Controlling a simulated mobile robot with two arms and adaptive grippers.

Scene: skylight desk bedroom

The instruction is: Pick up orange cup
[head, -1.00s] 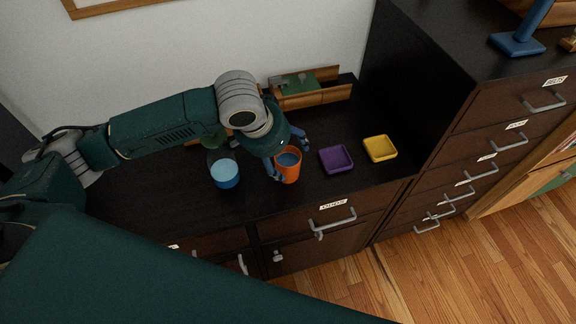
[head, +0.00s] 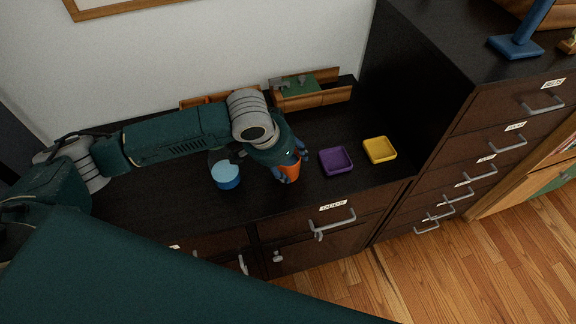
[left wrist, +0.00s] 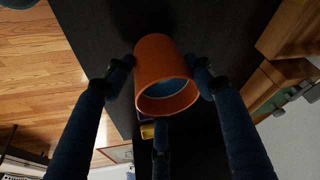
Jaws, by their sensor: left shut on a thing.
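The orange cup (head: 291,173) stands on the dark desktop (head: 240,200) in the head view, partly hidden by my gripper. In the left wrist view the orange cup (left wrist: 160,65) fills the middle, with a blue inside. My left gripper (head: 288,165) is shut on the cup, with its blue fingers around it. In the left wrist view the gripper (left wrist: 165,80) has fingers touching the cup on both sides, and a third finger lies below its rim. My right gripper is not in view.
A wooden box (head: 310,94) stands behind, by the wall. A taller dark cabinet (head: 470,80) rises at the right.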

